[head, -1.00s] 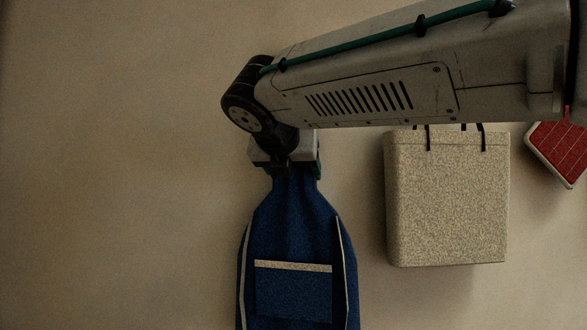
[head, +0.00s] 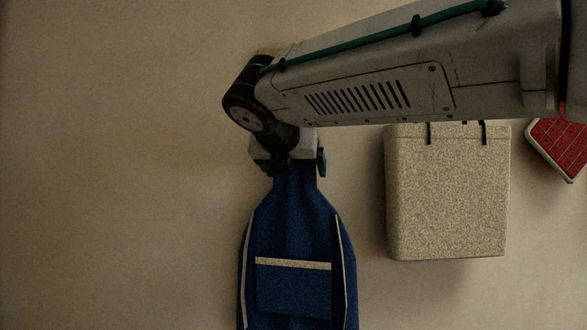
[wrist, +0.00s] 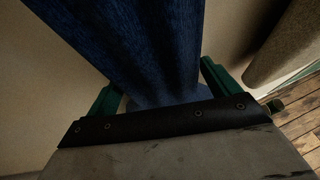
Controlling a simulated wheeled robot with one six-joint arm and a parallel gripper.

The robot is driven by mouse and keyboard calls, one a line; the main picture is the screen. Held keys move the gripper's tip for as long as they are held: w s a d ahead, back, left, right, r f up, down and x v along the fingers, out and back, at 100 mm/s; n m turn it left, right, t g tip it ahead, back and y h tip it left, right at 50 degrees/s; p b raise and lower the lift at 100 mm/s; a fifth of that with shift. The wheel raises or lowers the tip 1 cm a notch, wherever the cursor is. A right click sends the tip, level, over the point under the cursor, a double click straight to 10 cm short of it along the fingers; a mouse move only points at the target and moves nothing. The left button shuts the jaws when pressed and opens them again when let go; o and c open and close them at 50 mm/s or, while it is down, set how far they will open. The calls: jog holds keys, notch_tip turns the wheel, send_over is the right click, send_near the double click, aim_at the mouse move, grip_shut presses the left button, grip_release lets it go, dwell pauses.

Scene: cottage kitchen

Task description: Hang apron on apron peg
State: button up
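The blue apron (head: 293,235) with a pale-topped pocket and light edging hangs upright against the wall in the head view. Its narrow top runs up behind my gripper (head: 292,165). In the wrist view the apron (wrist: 150,45) passes between the two green fingers of my gripper (wrist: 160,88). The fingers stand apart, with a gap at the right finger, so the gripper looks open around the apron's top. The apron peg is not visible; my arm covers the wall above the apron. I cannot see what holds the apron up.
A red pot holder (head: 560,145) with a white edge hangs further right. The wall left of the apron is bare. Wooden floor (wrist: 300,125) shows in the wrist view.

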jog(key=v, duration=0.8)
jog(key=s+d+f+m+g+y, duration=0.1)
jog(key=s+d+f+m+g, duration=0.2)
jog(key=f+m, duration=0.45)
jog(key=s+d+f+m+g, duration=0.25)
jog(key=f+m, duration=0.35)
jog(key=f, duration=0.3)
jog(key=s+d+f+m+g+y, duration=0.2)
jog(key=s+d+f+m+g, duration=0.3)
jog(key=s+d+f+m, duration=1.4)
jog(key=shift+s+d+f+y, duration=0.25)
jog(key=shift+s+f+y, duration=0.2)
jog(key=shift+f, duration=0.35)
